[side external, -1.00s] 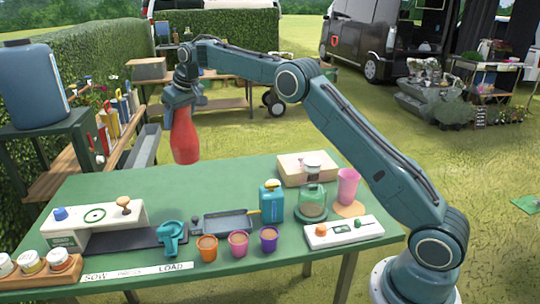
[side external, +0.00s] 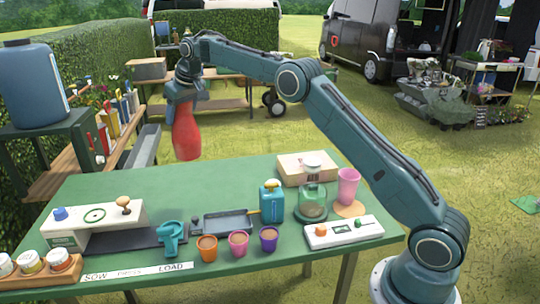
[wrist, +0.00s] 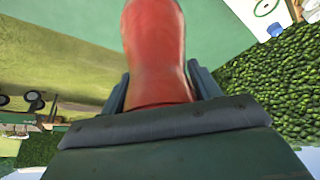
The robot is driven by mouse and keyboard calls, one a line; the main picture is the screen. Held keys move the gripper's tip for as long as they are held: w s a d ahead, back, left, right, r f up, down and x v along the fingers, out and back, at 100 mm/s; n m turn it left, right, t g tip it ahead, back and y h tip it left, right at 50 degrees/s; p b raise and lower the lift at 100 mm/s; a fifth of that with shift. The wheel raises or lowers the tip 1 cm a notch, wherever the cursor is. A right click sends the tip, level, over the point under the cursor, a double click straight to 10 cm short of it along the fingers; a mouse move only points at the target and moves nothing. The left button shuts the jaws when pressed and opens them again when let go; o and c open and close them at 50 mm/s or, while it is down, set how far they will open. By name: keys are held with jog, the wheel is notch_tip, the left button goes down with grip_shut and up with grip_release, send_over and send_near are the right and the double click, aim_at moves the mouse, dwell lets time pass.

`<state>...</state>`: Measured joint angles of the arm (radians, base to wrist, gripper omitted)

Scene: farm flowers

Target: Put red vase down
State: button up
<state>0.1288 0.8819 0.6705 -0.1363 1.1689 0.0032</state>
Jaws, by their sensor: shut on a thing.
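The red vase (side external: 186,136) hangs from my gripper (side external: 182,98) in the side view, held by its upper part. It looks close to upright, with its wide end down. It appears at or beyond the far left edge of the green table (side external: 130,190), above the tabletop's level; its exact height is hard to tell. In the wrist view the vase (wrist: 155,50) fills the upper middle, between the two fingers of my gripper (wrist: 163,92). The fingers are shut on it. The vase's top is hidden by the gripper.
The table's far left part is clear. Nearer stand a white station (side external: 95,222), a teal clamp-like tool (side external: 171,238), a grey tray (side external: 226,222), several small pots (side external: 238,243), a teal bottle (side external: 272,203), a glass jar (side external: 312,203) and a pink cup (side external: 348,186). A hedge lies left.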

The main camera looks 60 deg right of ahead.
jog(key=s+d, duration=0.3)
jog(key=d, duration=0.4)
jog(key=s+d+n, duration=0.1)
jog(key=s+d, duration=0.3)
jog(key=d, duration=0.3)
jog(key=shift+d+r+y, duration=0.2)
jog(key=shift+d+y, duration=0.1)
jog(key=shift+d, duration=0.1)
jog(key=shift+f, duration=0.1)
notch_tip(320, 180, down, 16)
jog(key=shift+r, duration=0.25)
jog(key=shift+f, duration=2.3)
jog(key=o, duration=1.6)
